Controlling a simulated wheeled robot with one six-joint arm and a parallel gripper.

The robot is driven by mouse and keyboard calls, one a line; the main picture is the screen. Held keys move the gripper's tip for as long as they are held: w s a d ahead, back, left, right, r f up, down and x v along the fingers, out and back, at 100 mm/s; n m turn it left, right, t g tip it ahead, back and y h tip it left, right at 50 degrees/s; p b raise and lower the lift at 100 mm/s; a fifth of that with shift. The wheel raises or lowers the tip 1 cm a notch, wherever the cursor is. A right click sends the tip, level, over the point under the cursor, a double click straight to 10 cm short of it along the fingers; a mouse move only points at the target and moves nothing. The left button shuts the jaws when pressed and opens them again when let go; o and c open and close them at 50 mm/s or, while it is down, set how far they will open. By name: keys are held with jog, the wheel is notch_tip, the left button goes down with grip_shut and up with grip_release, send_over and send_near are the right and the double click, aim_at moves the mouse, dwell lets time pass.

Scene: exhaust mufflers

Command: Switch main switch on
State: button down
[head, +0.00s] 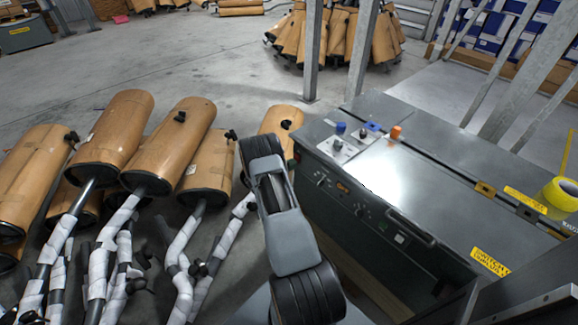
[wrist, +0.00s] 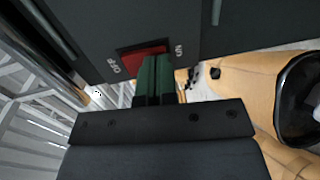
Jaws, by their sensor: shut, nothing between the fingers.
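The main switch (wrist: 138,52) is a red rocker set in a dark panel (wrist: 222,25) in the wrist view. White OFF lettering stands at its left end and ON at its right end. My gripper (wrist: 157,62) has its dark green fingertips together, with nothing between them. The fingertips overlap the switch's lower right part, towards the ON side. I cannot tell whether they touch it. They cover part of the switch, so its rocker position is unclear. In the head view my arm reaches the near left end of the grey machine (head: 440,165); the gripper and switch are hidden there.
Wrapped brown mufflers (head: 170,145) with pipes stand close left of my arm. One brown muffler (wrist: 250,80) also shows right in the wrist view. The machine top carries a blue knob, an orange knob (head: 395,133) and yellow tape (head: 562,195). Open floor lies behind.

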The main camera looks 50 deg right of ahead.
jog(key=shift+f, duration=0.1)
jog(key=w+a+f+b, duration=0.1)
jog(key=a, duration=1.2)
jog(key=shift+a+f+b, duration=0.25)
jog(key=shift+f+b, duration=0.1)
jog(key=shift+f, duration=0.05)
dwell(0.4)
